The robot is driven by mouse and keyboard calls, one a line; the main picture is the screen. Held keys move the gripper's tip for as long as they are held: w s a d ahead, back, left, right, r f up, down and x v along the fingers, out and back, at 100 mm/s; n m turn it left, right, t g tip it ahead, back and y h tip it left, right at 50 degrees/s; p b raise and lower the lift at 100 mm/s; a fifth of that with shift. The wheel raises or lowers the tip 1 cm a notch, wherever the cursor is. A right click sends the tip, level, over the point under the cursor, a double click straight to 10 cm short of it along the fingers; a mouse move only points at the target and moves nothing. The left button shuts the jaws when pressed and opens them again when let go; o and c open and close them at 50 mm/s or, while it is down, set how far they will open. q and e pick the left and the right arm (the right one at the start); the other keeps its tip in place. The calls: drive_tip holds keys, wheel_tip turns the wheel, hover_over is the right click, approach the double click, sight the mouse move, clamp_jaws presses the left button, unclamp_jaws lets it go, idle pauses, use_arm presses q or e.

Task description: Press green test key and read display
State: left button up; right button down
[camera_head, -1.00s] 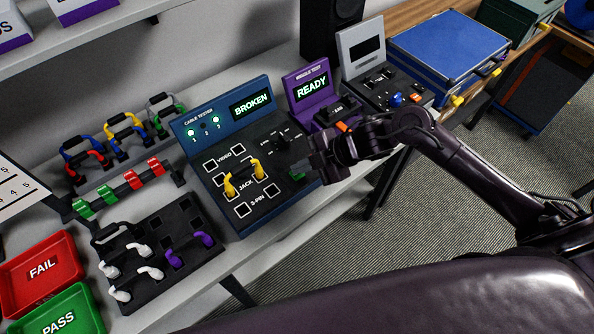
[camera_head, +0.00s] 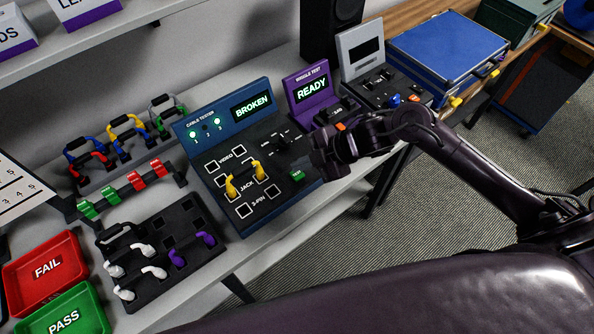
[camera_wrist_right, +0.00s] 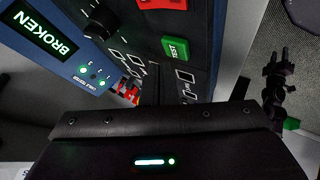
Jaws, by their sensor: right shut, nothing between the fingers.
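The blue cable tester (camera_head: 222,150) stands on the bench. Its green TEST key (camera_head: 297,175) is at the front right of its panel and shows clear of my gripper; it also shows in the wrist view (camera_wrist_right: 175,48). Its display (camera_head: 250,106) reads BROKEN in green, also in the wrist view (camera_wrist_right: 45,35). Green lamps 1 and 3 are lit; lamp 2 is dark. A yellow cable (camera_head: 232,186) bridges the two JACK sockets. My right gripper (camera_head: 318,162) is shut and empty, right of the key and apart from it. My left gripper is not identifiable.
A purple wiggle tester (camera_head: 300,82) reading READY stands right behind my gripper. A grey device (camera_head: 362,52) and blue case (camera_head: 445,45) are farther right. A cable holder (camera_head: 150,285), red FAIL tray (camera_head: 78,250) and green PASS tray (camera_head: 98,312) are left.

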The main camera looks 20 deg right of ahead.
sight(302, 174)
drive_tip(key=shift+r+p, duration=2.1)
drive_tip(key=shift+r, duration=0.4)
drive_tip(key=shift+f, duration=0.1)
